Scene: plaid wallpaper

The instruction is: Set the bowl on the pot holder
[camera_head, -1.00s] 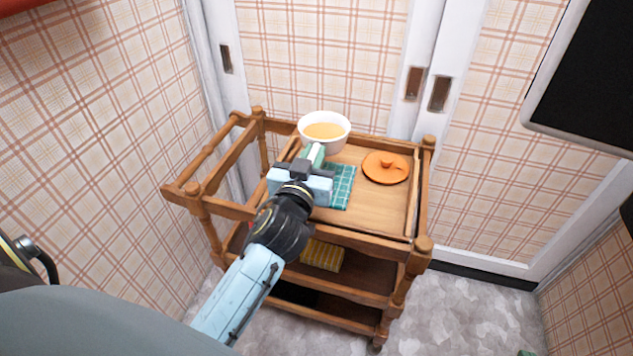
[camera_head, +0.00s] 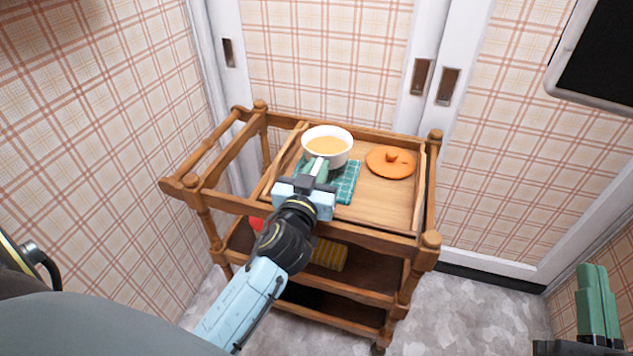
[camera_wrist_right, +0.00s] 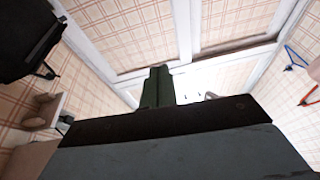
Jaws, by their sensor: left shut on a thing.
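The white bowl (camera_head: 340,160) with orange-yellow contents is upright over the back part of the green checked pot holder (camera_head: 346,188), in the head view. Whether the bowl touches the cloth is hard to tell. My left gripper (camera_head: 317,170) is shut on the bowl's near side. My right gripper (camera_head: 596,300) is empty at the lower right, away from the cart, its fingers together; they also show in the right wrist view (camera_wrist_right: 157,86).
An orange lid (camera_head: 391,163) with a knob lies to the right of the bowl on the tray (camera_head: 385,205). The wooden cart (camera_head: 430,250) has raised rails and corner posts. White-framed sliding doors stand close behind.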

